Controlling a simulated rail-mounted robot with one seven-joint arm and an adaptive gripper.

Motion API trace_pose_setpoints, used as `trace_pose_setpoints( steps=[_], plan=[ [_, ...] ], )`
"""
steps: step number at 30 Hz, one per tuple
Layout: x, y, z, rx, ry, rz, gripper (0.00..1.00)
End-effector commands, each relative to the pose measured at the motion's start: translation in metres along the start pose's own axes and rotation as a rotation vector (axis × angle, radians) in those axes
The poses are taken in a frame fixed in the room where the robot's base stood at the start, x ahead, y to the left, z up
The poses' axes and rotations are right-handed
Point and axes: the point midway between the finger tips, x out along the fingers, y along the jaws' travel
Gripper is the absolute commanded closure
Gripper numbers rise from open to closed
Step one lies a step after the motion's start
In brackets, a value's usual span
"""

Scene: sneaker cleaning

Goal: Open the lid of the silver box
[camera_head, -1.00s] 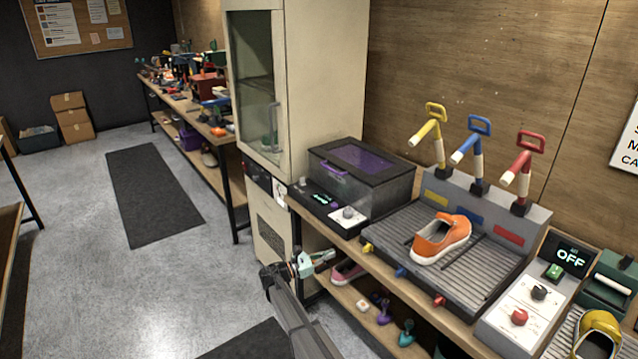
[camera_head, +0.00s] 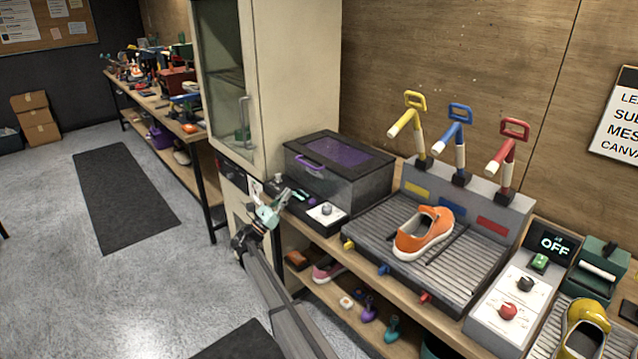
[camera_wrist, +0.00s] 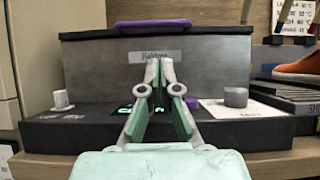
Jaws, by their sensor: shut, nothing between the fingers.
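The silver box (camera_head: 352,185) stands on the workbench beside the tall cabinet, with its lid (camera_head: 341,152) down. The lid has a dark frame, a purple window and a purple handle (camera_head: 309,162) at its front edge. The box front also fills the wrist view (camera_wrist: 205,62), with the purple handle (camera_wrist: 152,25) along the top. My gripper (camera_head: 284,196) is in front of the box's control panel, below the handle. In the wrist view its pale green fingers (camera_wrist: 160,68) are closed together and hold nothing. They cover part of the panel's green display.
The control panel (camera_head: 322,212) has a knob at each end and a purple button. To the right, an orange sneaker (camera_head: 423,233) sits on a ribbed tray below yellow, blue and red levers. The cabinet (camera_head: 300,70) stands close on the left.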

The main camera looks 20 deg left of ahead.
Motion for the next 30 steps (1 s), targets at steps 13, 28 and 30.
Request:
trace_pose_setpoints(
  steps=[13, 28, 30],
  plan=[
    [0.059, 0.0, 0.002, 0.0, 0.0, -0.002, 1.0],
    [0.099, -0.001, -0.001, 0.0, 0.001, -0.001, 1.0],
    [0.099, -0.001, -0.001, 0.0, 0.001, -0.001, 1.0]
  ],
)
